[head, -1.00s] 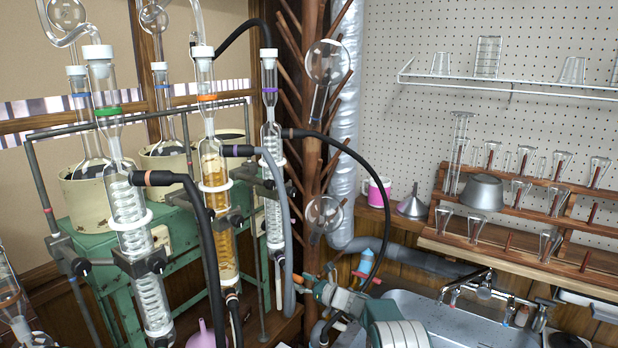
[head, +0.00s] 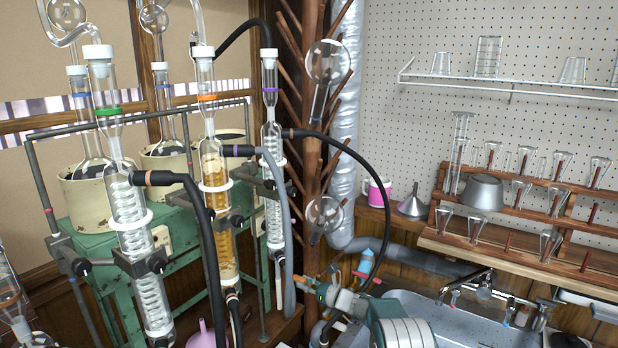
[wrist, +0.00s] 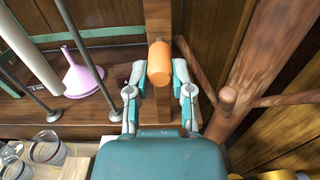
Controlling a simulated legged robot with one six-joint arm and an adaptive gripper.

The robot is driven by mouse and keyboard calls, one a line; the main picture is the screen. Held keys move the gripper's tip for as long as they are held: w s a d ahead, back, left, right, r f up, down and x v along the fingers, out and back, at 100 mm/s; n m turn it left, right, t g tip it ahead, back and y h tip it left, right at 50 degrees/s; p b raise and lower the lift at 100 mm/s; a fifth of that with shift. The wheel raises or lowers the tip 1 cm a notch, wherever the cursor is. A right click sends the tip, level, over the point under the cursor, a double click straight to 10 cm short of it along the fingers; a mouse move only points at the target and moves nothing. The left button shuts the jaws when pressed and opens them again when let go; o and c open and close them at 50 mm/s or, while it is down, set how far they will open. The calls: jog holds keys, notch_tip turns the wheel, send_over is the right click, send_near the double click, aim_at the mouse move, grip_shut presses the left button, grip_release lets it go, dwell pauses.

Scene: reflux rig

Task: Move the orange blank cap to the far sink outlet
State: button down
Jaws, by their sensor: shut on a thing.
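The orange blank cap (wrist: 159,64) is a short smooth cylinder. My gripper (wrist: 160,82) is shut on it, one teal and grey finger on each side. In the head view the cap (head: 308,282) is a small orange spot at the tip of my gripper (head: 322,292), left of the sink (head: 452,328) and in front of the wooden drying post. The sink tap fitting (head: 484,290) has several small outlets at the lower right. I cannot tell which of them is the far sink outlet.
Glass condensers with black and grey hoses (head: 205,250) stand left of my gripper. A wooden post with pegs (head: 308,170) rises behind it. A blue-tipped fitting (head: 364,263) stands close behind my arm. A pink funnel (wrist: 82,78) and glass beakers (wrist: 46,150) show in the wrist view.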

aim_at(305, 282)
jog(key=shift+v, duration=2.4)
jog(key=s+d+f, duration=0.2)
jog(key=d+f, duration=1.2)
jog(key=d, duration=0.4)
jog(key=shift+x, duration=2.65)
jog(key=shift+r, duration=0.25)
jog(key=shift+w+a, duration=0.45)
jog(key=shift+a, duration=0.1)
jog(key=shift+w+a, duration=0.15)
jog(key=shift+a, duration=0.05)
